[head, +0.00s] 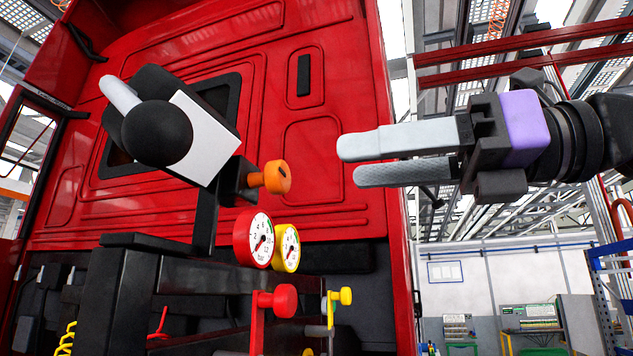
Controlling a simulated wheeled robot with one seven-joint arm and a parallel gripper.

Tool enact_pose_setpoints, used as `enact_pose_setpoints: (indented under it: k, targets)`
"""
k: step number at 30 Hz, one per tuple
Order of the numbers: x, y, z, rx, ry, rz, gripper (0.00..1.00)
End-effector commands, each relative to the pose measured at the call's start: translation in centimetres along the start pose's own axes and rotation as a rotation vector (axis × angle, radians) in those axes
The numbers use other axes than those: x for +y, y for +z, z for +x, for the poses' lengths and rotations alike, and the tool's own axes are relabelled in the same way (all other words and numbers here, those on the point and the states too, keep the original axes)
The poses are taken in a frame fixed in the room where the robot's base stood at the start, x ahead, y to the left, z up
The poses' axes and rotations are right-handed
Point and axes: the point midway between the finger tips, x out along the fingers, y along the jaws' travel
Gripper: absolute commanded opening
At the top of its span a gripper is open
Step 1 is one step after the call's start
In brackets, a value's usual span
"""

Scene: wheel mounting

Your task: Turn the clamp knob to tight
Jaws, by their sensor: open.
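An orange knob (272,178), which looks like the clamp knob, sticks out to the right from a black block (236,181) on a dark post, left of centre in the head view. A small dark mark shows on its face; I cannot tell from it whether the clamp is tight. My gripper (350,163) is at the right with its two grey fingers pointing left. The fingers are a little apart, with nothing between them. In the picture the fingertips are right of the knob and slightly above it, not touching it.
A white panel (205,140) with a black ball (157,133) stands above the knob. A red gauge (254,239) and a yellow gauge (286,248) sit below it. Lower are a red knob (285,300) and a yellow knob (346,295). A red truck cab (340,205) stands behind.

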Motion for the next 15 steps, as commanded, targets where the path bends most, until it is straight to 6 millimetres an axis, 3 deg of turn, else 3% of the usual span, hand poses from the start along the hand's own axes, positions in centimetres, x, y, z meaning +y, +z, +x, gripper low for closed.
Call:
enact_pose_setpoints:
  k: [5, 15]
  targets:
    - [-0.1, -0.5, 0.9, 0.027, -0.006, 0.007, 0.54]
    - [-0.1, -0.5, 5.9, 0.025, -0.002, 0.009, 0.54]
